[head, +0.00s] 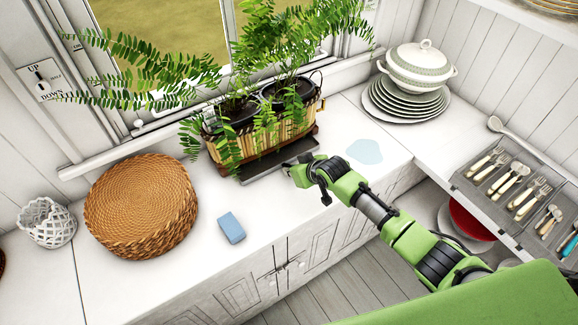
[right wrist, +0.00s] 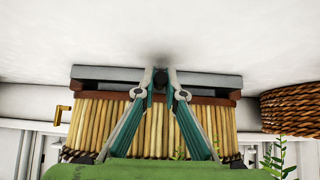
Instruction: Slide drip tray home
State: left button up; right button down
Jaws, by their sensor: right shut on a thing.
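The grey drip tray (head: 262,166) lies on the white counter under the bamboo planter (head: 228,150), its front part sticking out toward me. In the right wrist view the tray (right wrist: 105,73) is a grey strip along the planter's brown base (right wrist: 110,96). My right gripper (head: 296,174) is at the tray's front edge, low over the counter. In the right wrist view its fingers (right wrist: 160,82) close around a small dark part at the middle of the tray's front. The tray's back is hidden under the planter. My left gripper is not in view.
A pale puddle (head: 366,151) lies right of the tray. A blue sponge (head: 231,228) and a woven basket (head: 141,205) are on the left counter. Stacked plates (head: 404,103) with a tureen (head: 418,68) stand in the corner. A cutlery tray (head: 468,185) is at right.

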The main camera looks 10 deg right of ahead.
aim_at(279, 160)
jog(key=shift+w+a+b, duration=0.25)
jog(key=shift+w+b, duration=0.35)
jog(key=shift+w, duration=0.15)
jog(key=shift+w+a+b, duration=0.3)
jog(key=shift+w+b, duration=0.25)
jog(key=shift+w, duration=0.25)
jog(key=shift+w+a+b, duration=0.25)
jog(key=shift+w+b, duration=0.35)
jog(key=shift+w, duration=0.15)
jog(key=shift+w+a+b, duration=0.25)
jog(key=shift+w+b, duration=0.2)
jog(key=shift+w, duration=0.2)
jog(key=c, duration=2.1)
grip_release()
jog(key=v, duration=1.2)
